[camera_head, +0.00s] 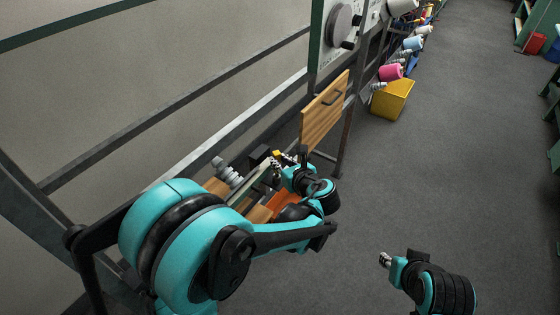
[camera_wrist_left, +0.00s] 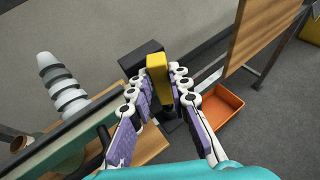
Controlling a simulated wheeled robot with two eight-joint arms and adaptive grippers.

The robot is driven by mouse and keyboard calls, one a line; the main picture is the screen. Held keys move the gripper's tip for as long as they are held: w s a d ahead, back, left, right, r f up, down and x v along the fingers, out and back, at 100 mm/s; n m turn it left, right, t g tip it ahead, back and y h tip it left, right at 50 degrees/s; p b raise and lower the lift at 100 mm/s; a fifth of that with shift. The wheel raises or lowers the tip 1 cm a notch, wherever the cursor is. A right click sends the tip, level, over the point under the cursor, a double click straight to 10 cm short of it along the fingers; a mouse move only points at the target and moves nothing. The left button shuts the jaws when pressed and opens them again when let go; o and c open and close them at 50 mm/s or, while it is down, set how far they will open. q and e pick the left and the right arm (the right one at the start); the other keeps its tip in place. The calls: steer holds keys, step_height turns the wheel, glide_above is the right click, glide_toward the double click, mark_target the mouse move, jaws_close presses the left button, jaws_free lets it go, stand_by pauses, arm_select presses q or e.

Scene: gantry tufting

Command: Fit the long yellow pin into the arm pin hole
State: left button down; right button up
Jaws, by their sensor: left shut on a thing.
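The long yellow pin (camera_wrist_left: 158,68) is between the fingers of my left gripper (camera_wrist_left: 160,88) in the left wrist view. The gripper is shut on it, and its far end sticks out past the fingertips. In the head view a small bit of the yellow pin (camera_head: 278,153) shows at the tips of my left gripper (camera_head: 284,163). A black block (camera_wrist_left: 138,60) is just beyond and to the left of the pin; I cannot tell whether they touch. I cannot make out the arm pin hole. My right gripper (camera_head: 385,260) is away over the floor; its jaws are too small to read.
A grey ribbed cone (camera_wrist_left: 62,88) stands on the wooden shelf to the left. An orange tray (camera_wrist_left: 234,100) lies right of the gripper. A wooden drawer front (camera_head: 320,118) stands beyond it. A yellow bin (camera_head: 392,100) is on the floor, which is open at right.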

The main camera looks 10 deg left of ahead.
arm_select(q)
steer(key=shift+f+b, duration=0.95)
steer(key=shift+f, duration=0.1)
steer(key=c, duration=1.3)
jaws_free()
steer(key=shift+c, duration=0.2)
steer(key=v, duration=1.2)
